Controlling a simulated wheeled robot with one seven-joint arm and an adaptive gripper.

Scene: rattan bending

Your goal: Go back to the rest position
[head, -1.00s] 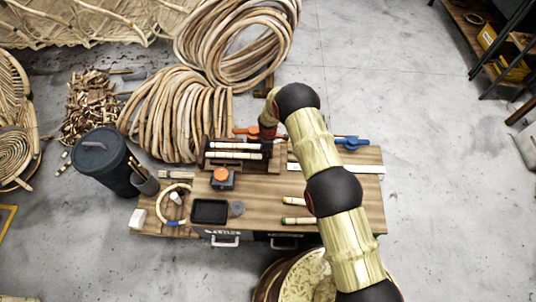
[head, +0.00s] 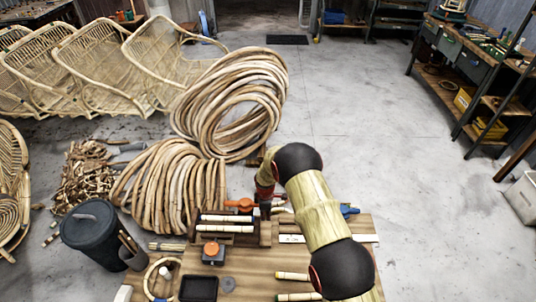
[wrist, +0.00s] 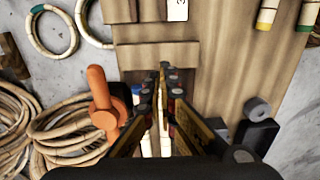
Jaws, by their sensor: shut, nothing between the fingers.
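My gripper (wrist: 163,72) is shut and empty, its fingers together in the middle of the wrist view, above the wooden workbench. In the head view my arm reaches over the right side of the workbench (head: 245,276), and the gripper end is largely hidden behind the arm's bend. The rack with pale rattan pieces (head: 226,228) is left of the arm. An orange-handled clamp (head: 240,204) is at the bench's back edge; an orange handle (wrist: 103,103) also shows left of the fingers in the wrist view.
Rattan coils (head: 172,195) lie behind and left of the bench. A dark lidded bin (head: 92,232) stands at left. A black tray (head: 198,288) and short rattan pieces (head: 292,275) lie on the bench. The floor (head: 430,200) at right is clear up to the shelves.

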